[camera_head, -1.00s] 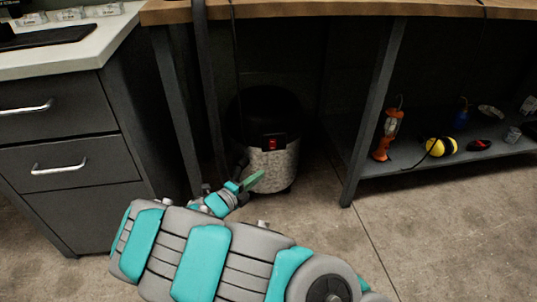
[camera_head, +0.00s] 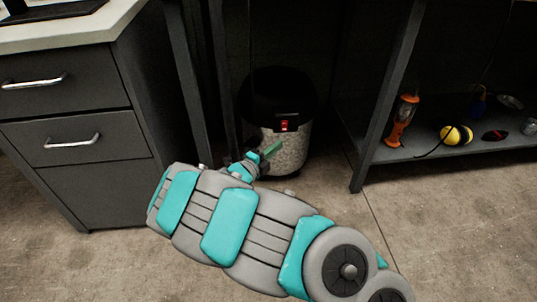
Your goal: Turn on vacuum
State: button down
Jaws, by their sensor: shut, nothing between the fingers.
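The vacuum (camera_head: 285,155) is a round canister with a black top and a speckled grey body. It stands upright on the floor in the dark space under the bench. A red switch (camera_head: 284,125) shows on its front, just below the black top. My gripper (camera_head: 274,149) is shut and empty, with its green tip just in front of the vacuum's body, below and left of the switch. I cannot tell whether the tip touches the vacuum. My arm covers the floor in front.
A dark drawer cabinet (camera_head: 75,150) stands at left. Bench legs rise on both sides of the vacuum, one at right (camera_head: 385,100). A low shelf (camera_head: 430,148) at right holds an orange lamp (camera_head: 402,122) and a yellow-black item (camera_head: 456,135). The floor at lower right is clear.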

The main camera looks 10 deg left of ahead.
aim_at(290, 128)
jog(key=shift+w+d+f+b, duration=0.15)
jog(key=shift+w, duration=1.05)
jog(key=shift+w+d+f+b, duration=0.1)
jog(key=shift+w+f+b, duration=0.1)
jog(key=shift+w, duration=0.95)
jog(key=shift+w+d+f+b, duration=0.1)
jog(key=shift+w+d+b, duration=0.05)
jog(key=shift+w, duration=1.05)
jog(key=shift+w, duration=0.1)
